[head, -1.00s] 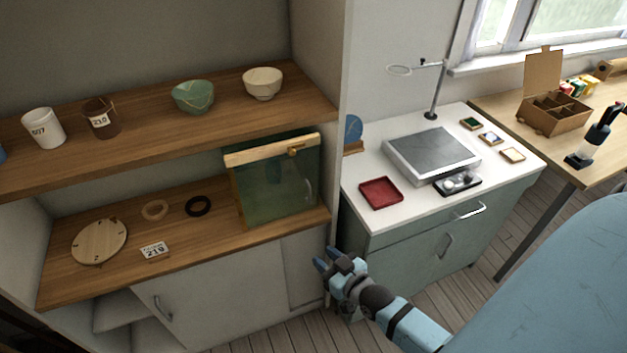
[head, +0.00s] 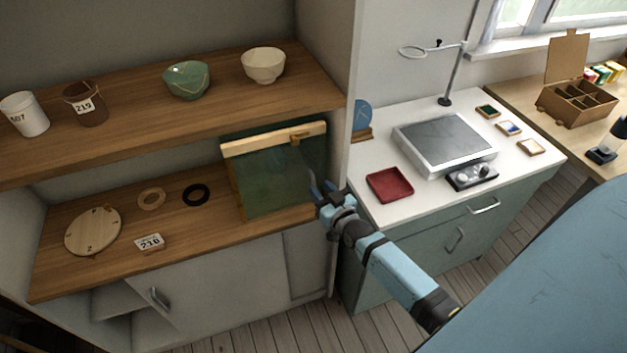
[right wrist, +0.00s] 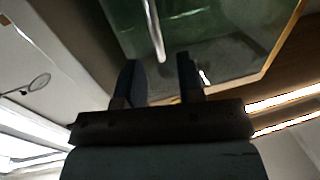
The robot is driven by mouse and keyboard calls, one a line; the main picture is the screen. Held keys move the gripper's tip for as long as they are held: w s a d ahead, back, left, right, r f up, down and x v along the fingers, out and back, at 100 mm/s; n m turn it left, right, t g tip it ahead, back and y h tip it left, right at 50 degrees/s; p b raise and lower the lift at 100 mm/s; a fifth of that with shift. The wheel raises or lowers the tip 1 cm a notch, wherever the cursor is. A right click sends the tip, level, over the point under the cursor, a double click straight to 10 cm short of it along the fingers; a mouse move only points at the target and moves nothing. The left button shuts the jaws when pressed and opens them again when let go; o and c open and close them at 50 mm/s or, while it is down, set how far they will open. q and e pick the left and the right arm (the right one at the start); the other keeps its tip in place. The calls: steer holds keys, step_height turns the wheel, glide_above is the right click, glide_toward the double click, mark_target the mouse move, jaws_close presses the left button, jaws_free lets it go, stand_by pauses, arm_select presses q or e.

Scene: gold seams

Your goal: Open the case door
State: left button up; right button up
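The case (head: 262,182) stands on the lower wooden shelf, with a green glass door and a pale wooden top rail (head: 275,139) bearing a small brass catch (head: 300,137). Its door looks shut. My right gripper (head: 322,190) is in front of the door's right side. In the right wrist view the two dark fingers (right wrist: 158,80) are apart with nothing between them. The door's light metal handle (right wrist: 154,30) shows just beyond the fingertips, and the green glass (right wrist: 205,35) lies behind it. My left gripper is not in view.
A wooden disc (head: 92,231), two rings and a number card (head: 150,243) lie left of the case. Bowls and cups stand on the upper shelf (head: 130,132). A white counter (head: 410,205) with a red tray (head: 390,184) is to the right, beyond the partition.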

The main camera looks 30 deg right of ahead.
mark_target(314, 183)
steer(key=shift+w+d, duration=0.1)
steer(key=shift+w, duration=2.05)
steer(key=shift+c, duration=0.4)
jaws_close()
